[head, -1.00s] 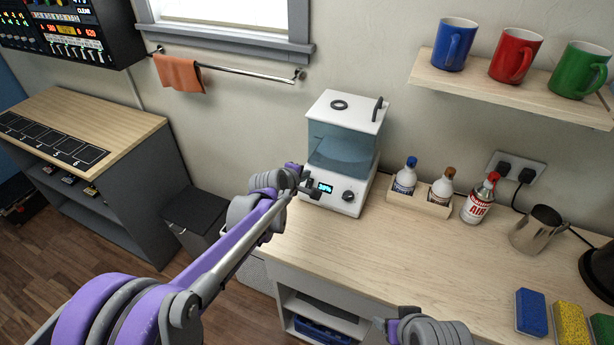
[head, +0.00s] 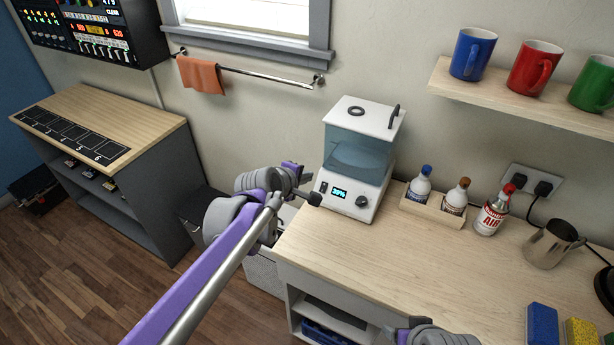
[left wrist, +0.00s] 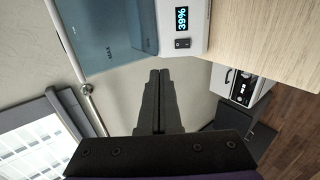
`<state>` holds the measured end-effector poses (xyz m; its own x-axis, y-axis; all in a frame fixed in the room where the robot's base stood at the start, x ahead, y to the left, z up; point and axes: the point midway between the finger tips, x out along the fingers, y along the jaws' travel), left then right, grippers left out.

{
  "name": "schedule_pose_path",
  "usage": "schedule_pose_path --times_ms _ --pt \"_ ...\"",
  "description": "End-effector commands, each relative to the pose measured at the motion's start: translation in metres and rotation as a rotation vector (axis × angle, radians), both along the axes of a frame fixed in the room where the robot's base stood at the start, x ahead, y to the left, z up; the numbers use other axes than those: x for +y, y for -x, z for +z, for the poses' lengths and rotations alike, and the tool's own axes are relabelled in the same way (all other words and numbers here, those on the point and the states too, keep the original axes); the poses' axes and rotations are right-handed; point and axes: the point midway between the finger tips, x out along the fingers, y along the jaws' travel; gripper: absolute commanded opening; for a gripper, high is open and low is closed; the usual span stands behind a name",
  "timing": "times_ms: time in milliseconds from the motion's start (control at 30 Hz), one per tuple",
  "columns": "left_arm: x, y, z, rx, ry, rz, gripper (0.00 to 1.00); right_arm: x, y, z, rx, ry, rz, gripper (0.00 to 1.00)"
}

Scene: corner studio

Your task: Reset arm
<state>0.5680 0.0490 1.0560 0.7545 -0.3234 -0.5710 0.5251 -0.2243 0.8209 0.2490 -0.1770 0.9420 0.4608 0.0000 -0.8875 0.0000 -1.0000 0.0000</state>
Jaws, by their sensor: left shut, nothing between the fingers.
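My left gripper (head: 314,199) reaches in from the left, just left of the white machine with a blue tank (head: 359,155). In the left wrist view its black fingers (left wrist: 160,76) are together with nothing between them. The machine (left wrist: 194,20) is beyond the fingertips, with a gap visible. Its display reads 39% in the left wrist view (left wrist: 182,19), with a small black switch (left wrist: 183,43) beside it. My right arm shows only at the bottom edge of the head view, with its gripper (head: 388,335) partly cut off and its jaws unclear.
A shelf with mugs (head: 473,54) is above. A grey cabinet (head: 150,190) stands left. The counter's front middle is clear.

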Motion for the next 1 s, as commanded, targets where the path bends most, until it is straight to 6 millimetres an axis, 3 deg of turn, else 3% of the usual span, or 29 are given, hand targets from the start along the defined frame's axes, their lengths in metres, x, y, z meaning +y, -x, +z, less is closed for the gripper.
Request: schedule_pose_path --times_ms 233,367,567,700,800,900,1000 --pt "0.001 0.002 0.0 0.001 -0.009 -0.004 0.0 0.0 0.0 0.0 0.0 0.0 0.0 0.7" --pt "0.013 0.029 -0.003 0.001 -0.104 -0.058 0.0 0.0 0.0 0.0 0.0 0.0 0.0 0.7" --pt "0.053 0.128 -0.026 0.025 -0.457 -0.282 0.0 0.0 0.0 0.0 0.0 0.0 0.0 0.7" --pt "0.083 0.205 -0.055 0.063 -0.713 -0.478 0.0 0.0 0.0 0.0 0.0 0.0 0.0 0.7" --pt "0.101 0.252 -0.077 0.096 -0.86 -0.609 0.0 0.0 0.0 0.0 0.0 0.0 0.0 0.7" --pt "0.115 0.287 -0.096 0.126 -0.966 -0.716 0.0 0.0 0.0 0.0 0.0 0.0 0.0 0.7" --pt "0.123 0.309 -0.108 0.146 -1.029 -0.788 0.0 0.0 0.0 0.0 0.0 0.0 0.0 0.7"
